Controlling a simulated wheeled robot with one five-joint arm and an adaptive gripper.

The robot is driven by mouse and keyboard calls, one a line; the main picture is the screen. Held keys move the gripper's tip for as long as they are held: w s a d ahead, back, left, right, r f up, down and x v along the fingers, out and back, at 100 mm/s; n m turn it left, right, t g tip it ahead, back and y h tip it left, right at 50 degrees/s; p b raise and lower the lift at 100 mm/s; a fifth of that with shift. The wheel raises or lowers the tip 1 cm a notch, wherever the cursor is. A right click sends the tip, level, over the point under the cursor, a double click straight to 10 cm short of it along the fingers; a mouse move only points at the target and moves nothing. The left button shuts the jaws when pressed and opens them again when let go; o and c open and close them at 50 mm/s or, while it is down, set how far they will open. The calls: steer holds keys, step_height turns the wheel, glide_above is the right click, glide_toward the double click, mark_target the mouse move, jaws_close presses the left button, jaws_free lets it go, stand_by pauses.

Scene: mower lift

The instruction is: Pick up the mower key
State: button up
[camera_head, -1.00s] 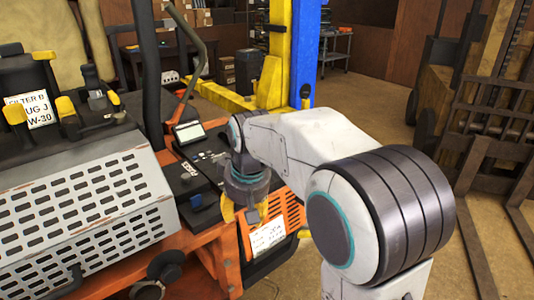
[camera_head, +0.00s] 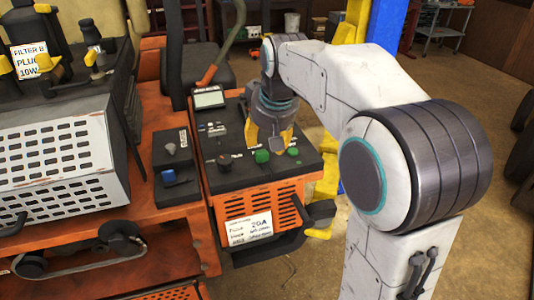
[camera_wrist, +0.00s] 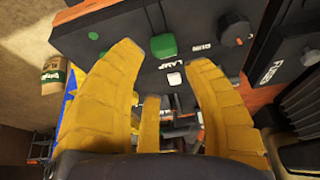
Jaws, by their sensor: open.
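I cannot pick out the mower key for certain in either view. The black control panel (camera_head: 230,185) of the orange machine has a dark knob (camera_head: 224,160) and two green buttons, the middle one (camera_head: 262,156) and the right one (camera_head: 293,151). My gripper (camera_head: 268,142) points down above this panel with its yellow fingers apart. In the wrist view my gripper (camera_wrist: 166,62) is open and empty, with a green button (camera_wrist: 163,45) and a white switch (camera_wrist: 175,78) showing between or just beyond the fingertips. A dark knob (camera_wrist: 235,30) with a red mark lies to the right.
A perforated grey cover (camera_head: 55,165) stands on the orange machine at left. A small box with a blue switch (camera_head: 176,176) sits beside the panel. A blue and yellow post (camera_head: 355,100) rises behind my arm. The brown floor at right is mostly clear.

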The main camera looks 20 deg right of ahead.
mark_target(262, 153)
steer(key=shift+w+a+f+p, duration=0.1)
steer(key=shift+a+f+p, duration=0.2)
steer(key=shift+f, duration=0.2)
steer(key=shift+w+d+f, duration=0.1)
steer(key=shift+d+f, duration=0.05)
steer(key=shift+f, duration=0.1)
steer(key=shift+w+f+p, duration=0.25)
steer(key=shift+f+p, duration=0.35)
steer(key=shift+p, duration=0.65)
steer(key=shift+x, duration=1.95)
steer(key=shift+s, duration=0.1)
jaws_close()
